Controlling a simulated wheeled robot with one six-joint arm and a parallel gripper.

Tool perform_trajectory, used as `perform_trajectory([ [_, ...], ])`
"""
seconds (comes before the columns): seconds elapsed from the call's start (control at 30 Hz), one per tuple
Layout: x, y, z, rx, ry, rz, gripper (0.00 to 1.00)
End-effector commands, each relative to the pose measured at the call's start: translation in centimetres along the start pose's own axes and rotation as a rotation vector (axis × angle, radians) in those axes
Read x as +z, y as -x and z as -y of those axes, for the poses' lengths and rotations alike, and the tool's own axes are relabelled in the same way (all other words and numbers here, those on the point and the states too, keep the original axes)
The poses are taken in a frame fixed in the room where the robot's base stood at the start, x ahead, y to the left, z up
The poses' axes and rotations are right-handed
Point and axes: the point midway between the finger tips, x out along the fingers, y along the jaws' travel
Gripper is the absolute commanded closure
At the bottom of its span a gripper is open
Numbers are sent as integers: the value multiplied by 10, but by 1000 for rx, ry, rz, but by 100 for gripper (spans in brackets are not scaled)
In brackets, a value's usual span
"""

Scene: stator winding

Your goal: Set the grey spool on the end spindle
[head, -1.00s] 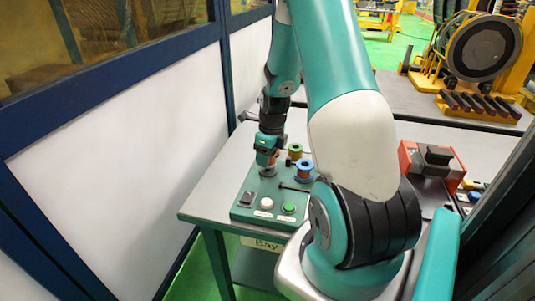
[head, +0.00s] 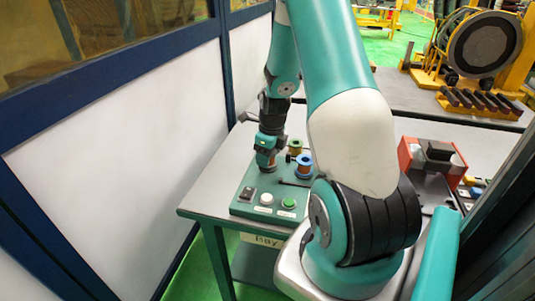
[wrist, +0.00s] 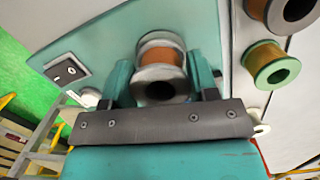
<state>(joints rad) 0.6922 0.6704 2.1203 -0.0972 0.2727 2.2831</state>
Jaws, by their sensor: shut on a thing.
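The grey spool (wrist: 161,55) with copper-coloured winding sits between the two fingers of my gripper (wrist: 161,80) in the wrist view, with a finger on each side. In the head view my gripper (head: 266,158) is low over the green panel (head: 243,208), pointing down, and the spool (head: 267,169) shows just under it. The end spindle is hidden by the spool and gripper. I cannot tell whether the spool is around it or rests on the panel.
A blue-flanged spool (head: 305,163) and an olive-flanged spool (head: 295,147) stand close to the right of my gripper. The panel's front has a black rocker switch (head: 247,193), a white button (head: 266,199) and a green button (head: 288,203). A red-and-black device (head: 432,158) stands farther right.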

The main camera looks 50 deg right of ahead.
Motion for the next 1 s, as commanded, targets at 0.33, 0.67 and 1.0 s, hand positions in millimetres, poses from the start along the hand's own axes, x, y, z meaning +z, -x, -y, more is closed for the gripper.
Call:
perform_trajectory([
  [0.33, 0, -4, 0, 0, 0, 0, 70],
  [0.67, 0, -4, 0, 0, 0, 0, 70],
  [1.0, 0, -4, 0, 0, 0, 0, 16],
])
